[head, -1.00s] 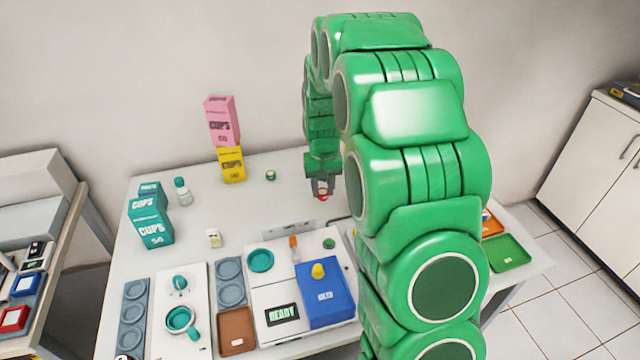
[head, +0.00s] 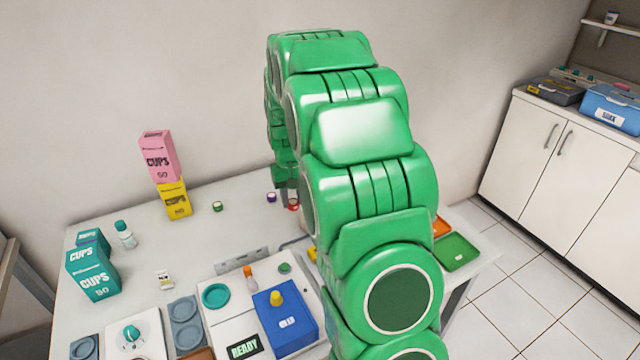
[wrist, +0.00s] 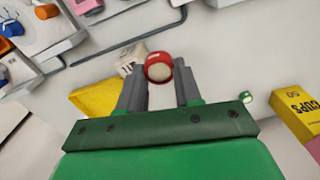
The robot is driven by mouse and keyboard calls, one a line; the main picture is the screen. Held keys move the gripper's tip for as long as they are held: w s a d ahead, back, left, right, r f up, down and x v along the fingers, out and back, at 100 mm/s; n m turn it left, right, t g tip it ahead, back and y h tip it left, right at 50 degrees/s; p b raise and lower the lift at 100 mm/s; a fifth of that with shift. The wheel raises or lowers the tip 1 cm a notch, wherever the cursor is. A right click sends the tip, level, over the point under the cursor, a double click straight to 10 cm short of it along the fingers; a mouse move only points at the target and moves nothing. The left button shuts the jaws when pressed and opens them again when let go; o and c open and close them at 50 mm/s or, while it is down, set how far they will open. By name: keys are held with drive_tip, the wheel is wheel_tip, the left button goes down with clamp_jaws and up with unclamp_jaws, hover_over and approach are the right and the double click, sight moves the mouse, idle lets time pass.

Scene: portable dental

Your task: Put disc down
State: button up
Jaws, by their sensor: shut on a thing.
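My gripper (wrist: 160,90) shows in the wrist view with its two grey fingers shut on a small red-rimmed disc (wrist: 158,68) with a cream face. In the head view the red disc (head: 293,205) shows at the fingertips, above or at the back part of the white table (head: 210,240). My arm hides much of the table's right side. I cannot tell whether the disc touches the table.
A green-rimmed disc (head: 217,206) and a small purple item (head: 271,197) are near the back. Yellow (head: 178,200) and pink (head: 158,158) cup boxes are stacked left of them. A blue-topped device (head: 285,315) is in front; a green tray (head: 458,253) is at right.

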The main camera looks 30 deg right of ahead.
drive_tip(key=w+d, duration=0.3)
drive_tip(key=d, duration=0.5)
drive_tip(key=w+d, duration=0.3)
drive_tip(key=d, duration=0.5)
drive_tip(key=shift+m, duration=0.4)
drive_tip(key=shift+w+d+f, duration=0.85)
drive_tip(key=shift+w+f, duration=0.7)
drive_tip(key=shift+w, duration=0.45)
drive_tip(key=shift+w+d+f, duration=0.9)
drive_tip(key=shift+w+f, duration=0.65)
drive_tip(key=shift+w, duration=0.45)
drive_tip(key=shift+w+d+f, duration=0.85)
drive_tip(key=shift+w+f, duration=0.7)
drive_tip(key=shift+w, duration=0.45)
drive_tip(key=shift+w+d+f, duration=0.1)
drive_tip(key=shift+w+f, duration=0.15)
drive_tip(key=shift+f, duration=1.6)
drive_tip(key=shift+f, duration=0.1)
drive_tip(key=o, duration=1)
